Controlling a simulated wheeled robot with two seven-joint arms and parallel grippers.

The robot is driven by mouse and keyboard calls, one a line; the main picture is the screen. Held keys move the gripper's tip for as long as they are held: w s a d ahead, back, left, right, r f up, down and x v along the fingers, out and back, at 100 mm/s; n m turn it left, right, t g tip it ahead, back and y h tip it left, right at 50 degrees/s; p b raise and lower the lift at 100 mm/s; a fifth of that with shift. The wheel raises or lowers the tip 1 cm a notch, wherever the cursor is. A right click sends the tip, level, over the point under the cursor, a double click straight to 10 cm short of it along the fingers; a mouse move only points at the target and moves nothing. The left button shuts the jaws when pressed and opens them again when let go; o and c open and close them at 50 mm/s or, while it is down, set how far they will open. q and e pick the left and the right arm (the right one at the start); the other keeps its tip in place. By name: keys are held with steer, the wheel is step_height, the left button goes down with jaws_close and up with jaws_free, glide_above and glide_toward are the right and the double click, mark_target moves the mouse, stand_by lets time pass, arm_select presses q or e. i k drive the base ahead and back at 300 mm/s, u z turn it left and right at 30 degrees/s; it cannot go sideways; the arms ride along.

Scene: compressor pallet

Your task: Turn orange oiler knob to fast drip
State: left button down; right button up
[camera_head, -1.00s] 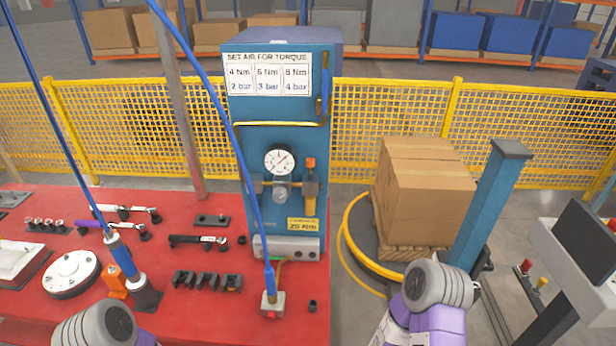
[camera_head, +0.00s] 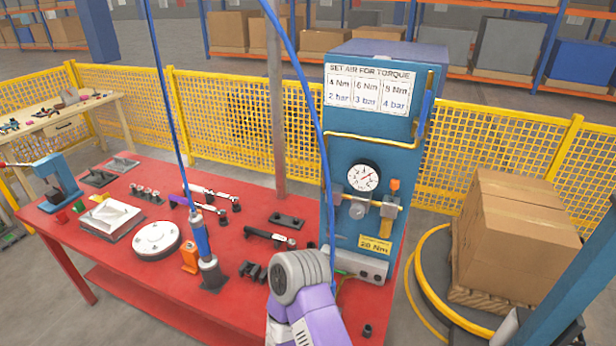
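The orange oiler knob (camera_head: 394,184) sits at the top of the brass-coloured oiler (camera_head: 389,211), on the right of the blue cabinet's (camera_head: 372,125) front. It is small here and I cannot read its setting. A round white gauge (camera_head: 363,177) and a grey regulator knob (camera_head: 357,211) are left of it. A grey and purple link of one of my arms (camera_head: 305,295) rises at the bottom, below and left of the knob and apart from it. I cannot tell which arm it is. Neither gripper's fingers show.
The red table (camera_head: 130,275) holds black holders, tools and a white round flange (camera_head: 156,238). A blue hose (camera_head: 312,95) hangs in front of the cabinet's left edge. Boxes on a pallet (camera_head: 515,240) stand at the right. A yellow mesh fence (camera_head: 235,115) runs behind.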

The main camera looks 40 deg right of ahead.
mark_target(395, 183)
steer(key=u, duration=0.6)
steer(key=k, duration=1.05)
steer(key=z, duration=1.65)
steer(key=i, duration=0.5)
steer(key=u, duration=0.05)
